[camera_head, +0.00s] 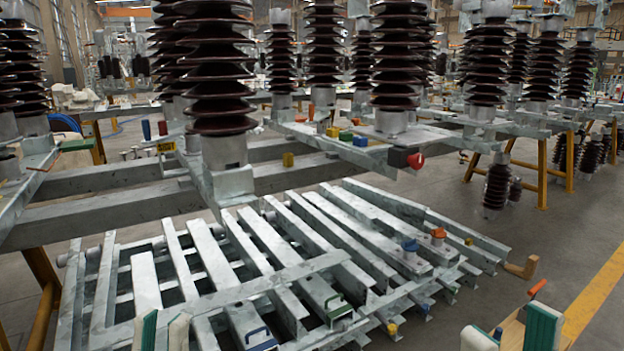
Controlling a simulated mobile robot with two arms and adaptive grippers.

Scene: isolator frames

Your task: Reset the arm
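My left gripper (163,331) shows at the bottom edge, left of centre, in the head view. Its two fingertips, one green and one cream, stand apart with nothing visible between them. My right gripper (511,334) shows at the bottom right. Its cream and green fingertips stand wider apart. A tan wooden surface shows between and behind them, and I see nothing gripped. Both arms and the gripper bodies are below the picture edge.
A stack of grey steel beams (255,265) lies ahead on the floor. Steel frames with brown ribbed insulators (215,85) stand behind it. Bare grey floor (570,225) lies to the right, with a yellow line (597,297).

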